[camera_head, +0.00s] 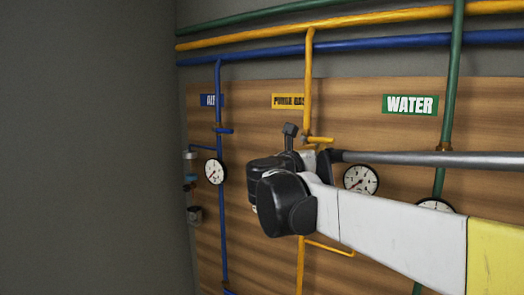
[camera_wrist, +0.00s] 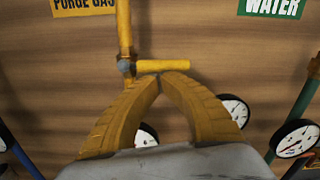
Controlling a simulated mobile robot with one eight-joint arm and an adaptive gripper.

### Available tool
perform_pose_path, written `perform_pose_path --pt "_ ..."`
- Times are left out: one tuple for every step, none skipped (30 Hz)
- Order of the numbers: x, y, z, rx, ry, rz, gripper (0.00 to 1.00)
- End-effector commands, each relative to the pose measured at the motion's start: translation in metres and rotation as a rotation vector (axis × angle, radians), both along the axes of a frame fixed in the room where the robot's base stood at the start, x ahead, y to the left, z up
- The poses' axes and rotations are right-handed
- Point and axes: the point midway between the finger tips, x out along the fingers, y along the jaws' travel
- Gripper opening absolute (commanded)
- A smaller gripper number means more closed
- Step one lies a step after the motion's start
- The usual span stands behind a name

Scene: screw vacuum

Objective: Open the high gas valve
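The high gas valve is a yellow handle (camera_head: 320,139) on the yellow pipe, under the "PURGE GAS" label. In the wrist view, the handle (camera_wrist: 162,65) lies level, crosswise to the upright pipe, and points right from its grey pivot. My gripper (camera_wrist: 168,78) has two curved yellow fingers whose tips meet just below the middle of the handle in the picture. Nothing shows between the tips. I cannot tell whether they touch the handle. In the head view, my wrist hides the fingers and part of the pipe below the handle.
A blue pipe (camera_head: 222,245) with a gauge (camera_head: 214,171) runs left, and a green pipe (camera_head: 450,100) runs right under the "WATER" label (camera_head: 410,104). Another gauge (camera_head: 361,180) is close beside my arm. A lower yellow handle (camera_head: 330,248) shows below my arm.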

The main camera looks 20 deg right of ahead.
Motion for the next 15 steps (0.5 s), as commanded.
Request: perform_pose_path --pt "0.0 0.0 0.001 -0.008 0.01 0.0 0.0" --pt "0.0 0.0 0.002 -0.014 0.018 0.0 0.0" --pt "-0.001 -0.001 0.003 -0.023 0.029 0.0 0.0" --pt "-0.001 -0.001 0.003 -0.031 0.04 0.0 0.0" --pt "-0.001 -0.001 0.004 -0.039 0.05 0.0 0.0" --pt "-0.001 -0.001 0.005 -0.053 0.068 0.0 0.0" --pt "-0.002 -0.002 0.006 -0.064 0.081 -0.001 0.0" --pt "-0.002 -0.002 0.007 -0.076 0.097 -0.001 0.0" --pt "-0.003 -0.002 0.009 -0.093 0.119 -0.001 0.0" --pt "-0.003 -0.002 0.01 -0.107 0.137 -0.001 0.0" --pt "-0.003 -0.002 0.011 -0.122 0.155 -0.002 0.0" --pt "-0.003 -0.003 0.013 -0.143 0.183 -0.001 0.0" --pt "-0.004 -0.003 0.015 -0.159 0.203 -0.001 0.0" --pt "-0.004 -0.003 0.017 -0.175 0.224 -0.001 0.0" --pt "-0.004 -0.003 0.018 -0.195 0.25 -0.001 0.0"
